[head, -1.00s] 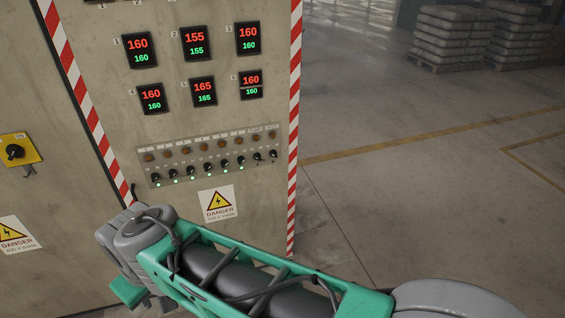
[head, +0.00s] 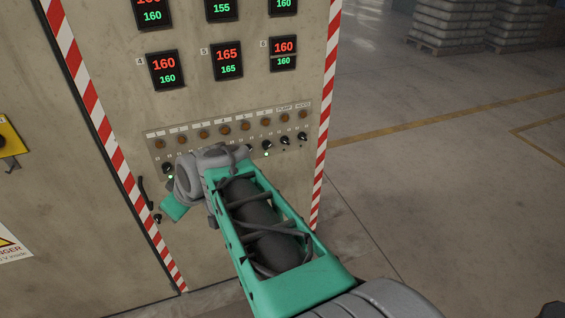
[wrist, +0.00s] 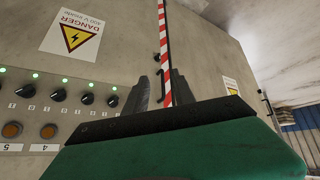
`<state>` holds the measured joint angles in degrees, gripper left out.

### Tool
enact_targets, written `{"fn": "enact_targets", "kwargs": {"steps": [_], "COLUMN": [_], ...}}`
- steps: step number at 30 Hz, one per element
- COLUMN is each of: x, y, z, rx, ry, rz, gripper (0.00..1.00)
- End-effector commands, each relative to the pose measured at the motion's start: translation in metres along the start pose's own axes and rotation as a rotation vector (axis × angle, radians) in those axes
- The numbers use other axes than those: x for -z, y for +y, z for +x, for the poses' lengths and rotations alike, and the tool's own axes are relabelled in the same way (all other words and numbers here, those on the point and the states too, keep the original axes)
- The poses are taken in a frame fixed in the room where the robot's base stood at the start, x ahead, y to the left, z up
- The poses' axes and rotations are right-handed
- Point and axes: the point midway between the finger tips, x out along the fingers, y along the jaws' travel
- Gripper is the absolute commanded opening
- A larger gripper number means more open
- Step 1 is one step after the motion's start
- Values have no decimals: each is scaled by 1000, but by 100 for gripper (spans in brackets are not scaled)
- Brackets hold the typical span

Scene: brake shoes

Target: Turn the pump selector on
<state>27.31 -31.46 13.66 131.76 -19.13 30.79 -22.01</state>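The pump selector (head: 285,141) is a small black knob under the PUMP label on the cabinet's control strip (head: 154,152). The small lamp below it looks dark. It is second from the right, to the right of my arm, with nothing touching it. I cannot make it out in the wrist view. My gripper (head: 151,204) is in front of the cabinet, below and left of the strip's left end, its dark fingers pointing left. In the wrist view my gripper (wrist: 161,82) shows two fingers spread apart, with nothing between them.
The rightmost knob (head: 303,137) sits close beside the pump selector. Knob six (head: 267,145) is on its left, with a lit green lamp. My forearm hides several middle knobs. A danger sign (wrist: 75,35) and the striped cabinet edge (head: 326,110) are nearby. Open floor lies right.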

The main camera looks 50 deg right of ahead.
Motion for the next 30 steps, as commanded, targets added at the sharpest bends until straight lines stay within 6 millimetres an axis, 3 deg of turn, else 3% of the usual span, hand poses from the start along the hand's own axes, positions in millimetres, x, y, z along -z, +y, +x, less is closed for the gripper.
{"fn": "enact_targets", "kwargs": {"steps": [1, 5, 6, 9, 12, 15, 18, 30], "x": [-24, -43, -56, -93, -128, -149, -151, -109], "y": [38, 142, 174, 245, 290, 312, 321, 362], "z": [42, 62, 60, 38, 6, -20, -30, 4], "rx": [-52, -241, -320, -530, -711, -825, -863, -860], "ry": [79, 306, 366, 479, 540, 564, 573, 573], "rz": [-12, -115, -146, -218, -271, -304, -318, -318], "gripper": [31, 31, 31, 31, 31, 31, 31, 31]}}
